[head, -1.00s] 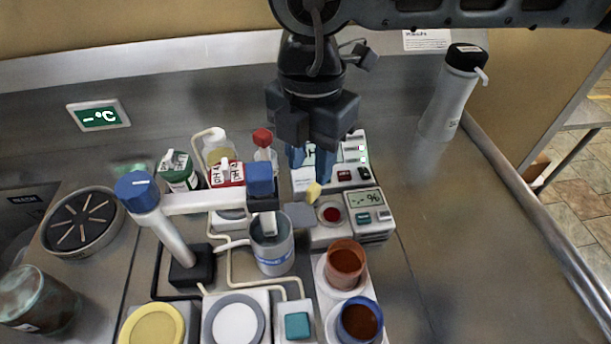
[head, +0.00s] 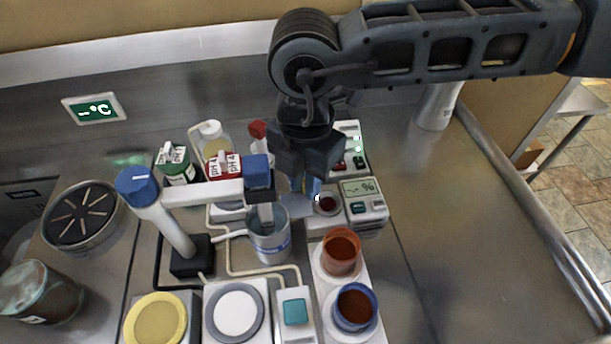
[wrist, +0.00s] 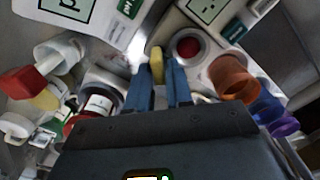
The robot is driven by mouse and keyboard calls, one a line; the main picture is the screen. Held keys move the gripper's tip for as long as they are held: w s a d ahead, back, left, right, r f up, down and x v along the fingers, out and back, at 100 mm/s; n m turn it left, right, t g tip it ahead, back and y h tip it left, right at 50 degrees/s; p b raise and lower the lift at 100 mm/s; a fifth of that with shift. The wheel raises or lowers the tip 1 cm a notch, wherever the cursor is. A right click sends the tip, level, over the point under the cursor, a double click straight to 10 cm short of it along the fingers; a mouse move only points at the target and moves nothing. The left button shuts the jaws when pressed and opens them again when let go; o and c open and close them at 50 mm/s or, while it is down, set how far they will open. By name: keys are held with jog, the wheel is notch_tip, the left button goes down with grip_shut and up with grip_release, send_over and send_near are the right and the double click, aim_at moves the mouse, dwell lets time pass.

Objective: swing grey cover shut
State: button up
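The grey cover (head: 297,206) stands open beside the round red button (head: 328,204), left of it in the head view. The button is uncovered and also shows in the wrist view (wrist: 188,47). A small yellow tab (wrist: 156,66) by the cover sits between my fingertips in the wrist view. My gripper (head: 308,194) points down just above the cover, its blue fingers close together with a narrow gap. Whether the fingers press on the tab cannot be made out. My gripper partly hides the cover.
A meter (head: 364,203) stands right of the button. Left are a grey mug (head: 268,244) and a blue-capped post with an arm (head: 172,228). An orange cup (head: 341,252) and a blue-rimmed cup (head: 355,307) stand in front. The counter at right is clear.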

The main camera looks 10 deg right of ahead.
grip_shut()
jog(key=shift+f+b, duration=0.1)
jog(key=shift+b, duration=0.3)
jog(key=n+b, duration=0.1)
jog(key=b, duration=0.1)
jog(key=n+b, duration=0.1)
jog(key=n, duration=0.1)
jog(key=shift+d+f+b, duration=0.15)
jog(key=shift+f+b, duration=0.05)
jog(key=shift+b, duration=0.15)
jog(key=n+b, duration=0.3)
jog(key=b, duration=0.1)
jog(key=n+b, duration=0.2)
jog(key=shift+s+d+n+b, duration=0.15)
jog(key=shift+d+n+b, duration=0.1)
jog(key=shift+n+b, duration=0.1)
jog(key=n+b, duration=0.5)
jog(key=shift+d+r, duration=0.1)
jog(key=shift+d, duration=0.15)
jog(key=shift+d+r+n+b, duration=0.1)
jog(key=shift+n+b, duration=0.65)
jog(key=shift+n, duration=0.3)
jog(key=shift+d+r+n+b, duration=0.1)
jog(key=shift+n+b, duration=0.6)
jog(key=shift+n, duration=0.3)
